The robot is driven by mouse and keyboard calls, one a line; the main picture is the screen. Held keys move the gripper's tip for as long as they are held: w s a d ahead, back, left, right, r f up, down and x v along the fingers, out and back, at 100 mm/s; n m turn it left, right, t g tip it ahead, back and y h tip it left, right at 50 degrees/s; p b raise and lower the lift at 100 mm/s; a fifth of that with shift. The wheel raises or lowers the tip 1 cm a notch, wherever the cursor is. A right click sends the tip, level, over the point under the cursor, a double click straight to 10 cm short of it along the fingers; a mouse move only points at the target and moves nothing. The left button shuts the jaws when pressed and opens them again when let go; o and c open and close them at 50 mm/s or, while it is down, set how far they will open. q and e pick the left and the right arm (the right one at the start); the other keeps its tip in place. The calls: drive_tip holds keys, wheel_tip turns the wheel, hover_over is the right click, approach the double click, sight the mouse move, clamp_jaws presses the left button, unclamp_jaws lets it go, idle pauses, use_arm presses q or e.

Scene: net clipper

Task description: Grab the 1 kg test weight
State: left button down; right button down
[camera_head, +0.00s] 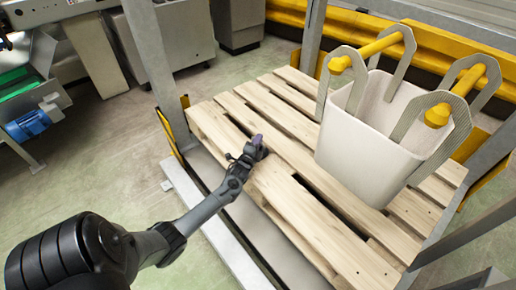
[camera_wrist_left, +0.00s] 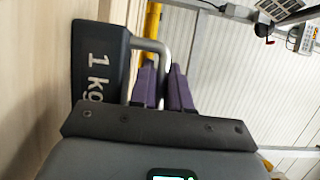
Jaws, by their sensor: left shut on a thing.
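The 1 kg test weight (camera_wrist_left: 98,62) is a dark block with white "1 kg" lettering and a grey metal handle (camera_wrist_left: 152,46). In the left wrist view it sits at the upper left, against a pale wooden surface. My left gripper (camera_wrist_left: 164,85) has its purple fingers at the handle, shut on it. In the head view my left gripper (camera_head: 257,148) is low over the wooden pallet (camera_head: 330,215), near its left side. The weight cannot be made out there, behind or under the gripper. My right gripper is not in view.
A large pale bin (camera_head: 365,130) with grey-and-yellow handles stands on the right part of the pallet. Upright metal posts (camera_head: 158,75) flank the pallet. A yellow barrier (camera_head: 430,55) runs behind. The pallet boards left of the bin are mostly clear.

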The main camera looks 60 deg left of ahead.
use_arm(q)
drive_tip(key=shift+w+r, duration=0.1)
drive_tip(key=shift+r, duration=0.15)
